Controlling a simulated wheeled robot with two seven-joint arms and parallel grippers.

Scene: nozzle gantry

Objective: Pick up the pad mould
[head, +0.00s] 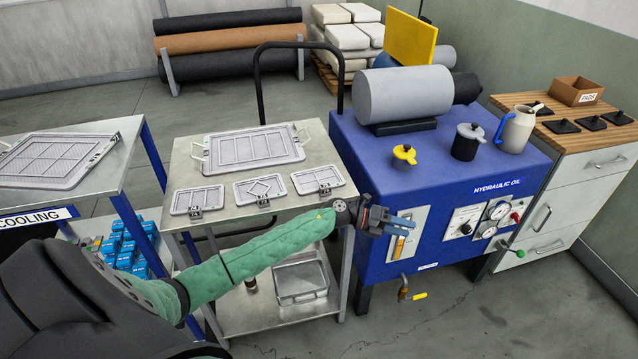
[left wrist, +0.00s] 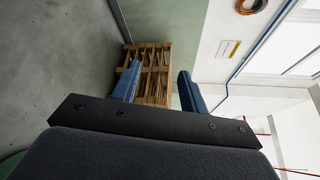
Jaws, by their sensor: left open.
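Three small grey mould plates lie in a row along the front of the steel cart's top: a left one (head: 198,200), a middle one (head: 260,189) with a diamond pattern and a right one (head: 318,180). A larger grey mould (head: 254,148) with side handles lies behind them. I cannot tell which one is the pad mould. My left gripper (head: 402,225) is open and empty, right of the cart and in front of the blue hydraulic unit. Its two spread fingers also show in the left wrist view (left wrist: 158,70). My right gripper is out of view.
The steel cart (head: 322,153) stands between the cooling table (head: 105,128) with another large mould (head: 62,160) and the blue hydraulic unit (head: 405,150). A metal tray (head: 300,281) sits on the cart's lower shelf. A pads box (head: 577,92) and black pads stand on the right cabinet.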

